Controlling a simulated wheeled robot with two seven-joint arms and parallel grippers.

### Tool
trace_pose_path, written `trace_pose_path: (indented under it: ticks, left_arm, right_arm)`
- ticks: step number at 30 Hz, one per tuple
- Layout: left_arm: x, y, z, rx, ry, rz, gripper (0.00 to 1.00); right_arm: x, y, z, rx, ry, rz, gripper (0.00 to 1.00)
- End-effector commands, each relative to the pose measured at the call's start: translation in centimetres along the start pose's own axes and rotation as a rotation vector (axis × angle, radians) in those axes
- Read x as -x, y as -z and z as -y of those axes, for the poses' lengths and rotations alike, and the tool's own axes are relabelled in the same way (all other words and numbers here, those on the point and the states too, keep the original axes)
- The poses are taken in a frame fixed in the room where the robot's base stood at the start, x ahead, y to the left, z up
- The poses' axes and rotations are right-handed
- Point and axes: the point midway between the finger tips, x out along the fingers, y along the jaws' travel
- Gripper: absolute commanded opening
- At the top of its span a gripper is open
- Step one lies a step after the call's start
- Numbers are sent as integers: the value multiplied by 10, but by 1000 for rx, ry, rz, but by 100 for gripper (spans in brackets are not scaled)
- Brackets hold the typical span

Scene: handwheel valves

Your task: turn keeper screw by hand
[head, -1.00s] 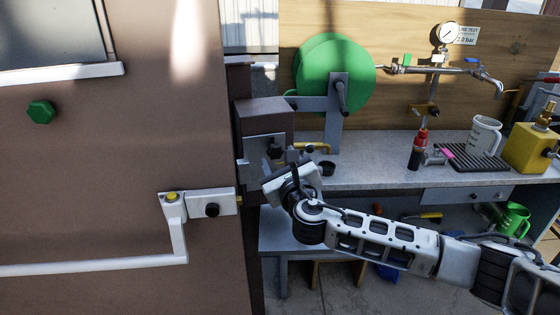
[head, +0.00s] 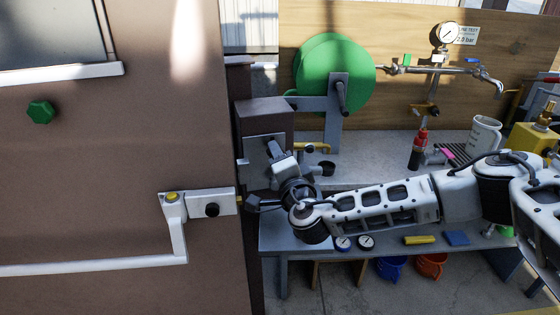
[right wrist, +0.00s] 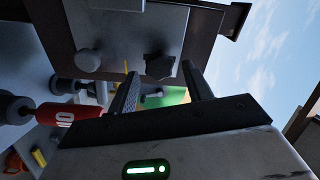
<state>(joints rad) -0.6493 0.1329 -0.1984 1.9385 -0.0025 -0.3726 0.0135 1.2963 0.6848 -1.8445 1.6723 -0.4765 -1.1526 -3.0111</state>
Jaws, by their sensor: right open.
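The keeper screw appears to be the dark star-shaped knob (right wrist: 159,65) on a grey plate (right wrist: 122,40) in the right wrist view. In the head view the plate (head: 254,160) is fixed on the brown box beside the door, and my gripper largely covers the knob. My right gripper (right wrist: 160,74) is open, its two dark fingers pointing at the plate with the knob between their tips in the picture. I cannot tell whether they touch it. In the head view my right gripper (head: 274,150) is right in front of the plate. My left gripper is not in view.
A round grey knob (right wrist: 88,60) sits on the same plate. The brown door (head: 110,190) with a white push bar (head: 90,267) is at left.

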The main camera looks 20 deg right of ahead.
Motion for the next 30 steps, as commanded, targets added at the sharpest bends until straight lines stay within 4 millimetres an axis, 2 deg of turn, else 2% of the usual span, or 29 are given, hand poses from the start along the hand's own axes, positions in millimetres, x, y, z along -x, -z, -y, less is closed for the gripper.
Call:
trace_pose_path:
  ticks: [13, 24, 30]
  left_arm:
    - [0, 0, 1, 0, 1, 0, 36]
    - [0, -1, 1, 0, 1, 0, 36]
    - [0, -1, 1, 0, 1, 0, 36]
  right_arm:
    - [-1, 0, -1, 32, -1, -1, 50]
    - [-18, 0, -1, 31, -1, 0, 50]
    - [-20, 0, -1, 31, -1, 0, 50]
